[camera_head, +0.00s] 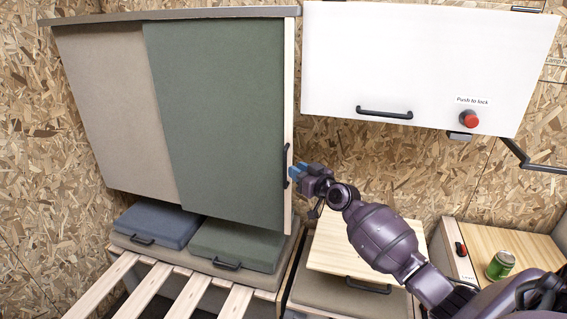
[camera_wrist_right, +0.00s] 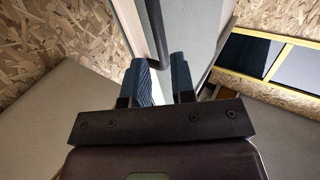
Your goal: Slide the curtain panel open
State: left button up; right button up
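The green curtain panel (camera_head: 220,120) hangs in front of a beige panel (camera_head: 115,105), under a grey top rail. A dark vertical handle (camera_head: 287,165) is near its right edge. My right gripper (camera_head: 295,170) is at this handle, coming from the right, with blue fingertips. In the right wrist view, the gripper (camera_wrist_right: 161,82) has its two fingers apart. The dark handle bar (camera_wrist_right: 156,30) reaches down to the gap between the fingertips. I cannot tell whether they touch it. My left gripper is not in view.
A white cabinet door (camera_head: 420,65) with a black handle and a red knob (camera_head: 468,119) is at the upper right. Blue (camera_head: 158,225) and green (camera_head: 238,243) cushioned lids lie below the panels. A green can (camera_head: 500,265) stands on the wooden counter at the lower right.

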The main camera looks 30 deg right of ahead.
aim_at(286, 164)
jog(key=shift+w+a, duration=0.2)
jog(key=shift+w, duration=1.35)
jog(key=shift+w+a, duration=0.15)
jog(key=shift+w, duration=1.35)
grip_shut()
